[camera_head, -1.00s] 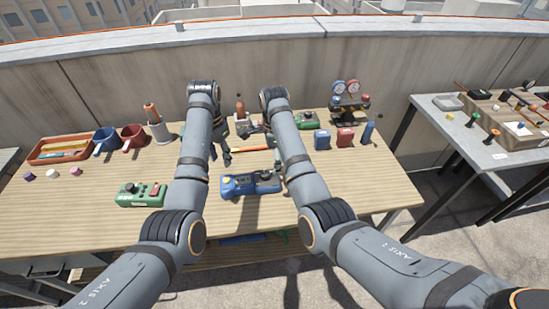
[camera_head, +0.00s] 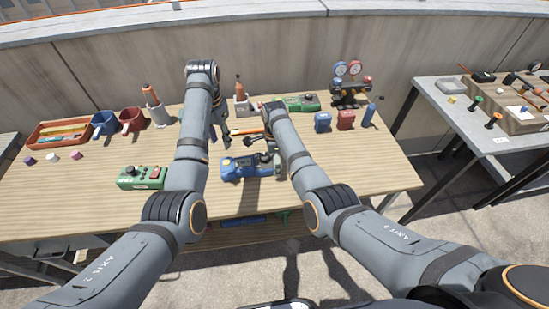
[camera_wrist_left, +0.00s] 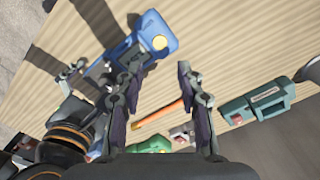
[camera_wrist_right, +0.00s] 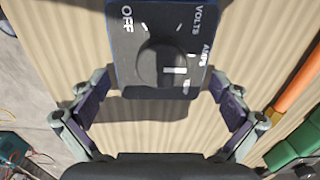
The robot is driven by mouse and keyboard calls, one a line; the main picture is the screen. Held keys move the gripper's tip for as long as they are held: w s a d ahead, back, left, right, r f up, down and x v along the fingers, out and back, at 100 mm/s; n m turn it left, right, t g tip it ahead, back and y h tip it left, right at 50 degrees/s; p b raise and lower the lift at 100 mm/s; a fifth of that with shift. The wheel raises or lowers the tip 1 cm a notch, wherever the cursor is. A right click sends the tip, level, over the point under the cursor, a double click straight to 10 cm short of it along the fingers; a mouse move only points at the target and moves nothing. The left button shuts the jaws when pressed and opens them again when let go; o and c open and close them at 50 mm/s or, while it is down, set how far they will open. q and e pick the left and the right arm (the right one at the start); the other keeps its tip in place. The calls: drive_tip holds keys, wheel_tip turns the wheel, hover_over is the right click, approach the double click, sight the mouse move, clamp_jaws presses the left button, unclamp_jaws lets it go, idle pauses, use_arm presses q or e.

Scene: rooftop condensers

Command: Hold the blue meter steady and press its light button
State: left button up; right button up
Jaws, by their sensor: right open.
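My left gripper (camera_head: 220,135) is open and empty, behind and above the meter's left end. My right gripper (camera_head: 259,139) is by the meter's right part, mostly hidden by its arm in the head view. In the right wrist view its fingers are open, spread on either side of the meter's dark dial end (camera_wrist_right: 160,50), with no visible contact.
An orange tool (camera_wrist_left: 158,118) lies behind the blue meter. Blue and red mugs (camera_head: 132,118) stand back left. The bench front is clear.

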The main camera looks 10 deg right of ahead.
drive_tip(key=shift+c, duration=0.4)
drive_tip(key=c, duration=1.4)
use_arm(q)
clamp_jaws()
